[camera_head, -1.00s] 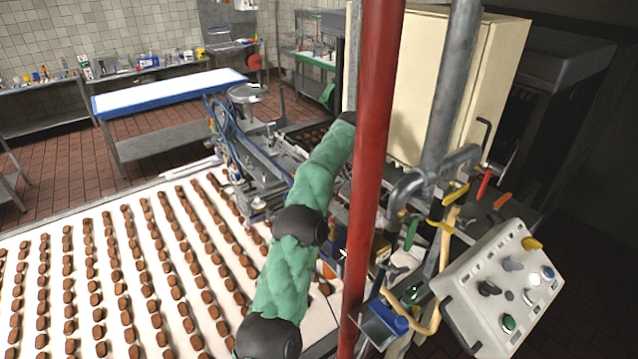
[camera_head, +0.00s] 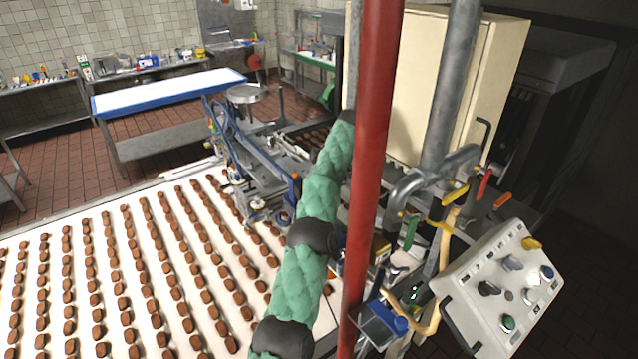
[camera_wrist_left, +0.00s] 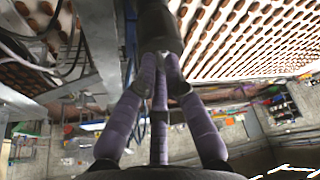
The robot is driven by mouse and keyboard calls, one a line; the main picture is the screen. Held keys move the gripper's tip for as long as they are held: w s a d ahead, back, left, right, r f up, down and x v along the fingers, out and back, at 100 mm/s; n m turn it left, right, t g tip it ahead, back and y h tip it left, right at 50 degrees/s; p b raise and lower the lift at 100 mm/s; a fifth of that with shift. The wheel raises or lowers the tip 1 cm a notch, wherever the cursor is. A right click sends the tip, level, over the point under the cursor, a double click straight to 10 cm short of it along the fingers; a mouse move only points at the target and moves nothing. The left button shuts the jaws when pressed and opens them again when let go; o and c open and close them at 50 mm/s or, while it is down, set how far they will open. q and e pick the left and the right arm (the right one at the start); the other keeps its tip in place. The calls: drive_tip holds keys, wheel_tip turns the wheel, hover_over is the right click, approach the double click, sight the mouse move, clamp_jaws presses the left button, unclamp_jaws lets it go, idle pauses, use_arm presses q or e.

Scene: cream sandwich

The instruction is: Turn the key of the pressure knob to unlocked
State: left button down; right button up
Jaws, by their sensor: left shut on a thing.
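In the left wrist view the purple fingers of my left gripper (camera_wrist_left: 160,62) come together on a dark cylindrical part (camera_wrist_left: 155,25) at the top centre. It may be the pressure knob; its key and lock position cannot be made out. In the head view my green padded arm rises from the bottom centre to beside the red pole, and its gripper cannot be made out there. My right gripper is not in view.
The red vertical pole (camera_head: 370,170) stands right beside the arm. A grey control panel (camera_head: 470,290) with several knobs is at the right. The conveyor (camera_head: 165,200) carries rows of brown pieces at the left. Metal pipes (camera_head: 455,90) stand behind.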

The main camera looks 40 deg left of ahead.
use_arm(q)
drive_tip(key=shift+f, duration=0.1)
drive_tip(key=c, duration=1.3)
unclamp_jaws()
drive_tip(key=shift+s, duration=0.1)
drive_tip(key=shift+m+t, duration=0.3)
drive_tip(key=shift+m, duration=0.4)
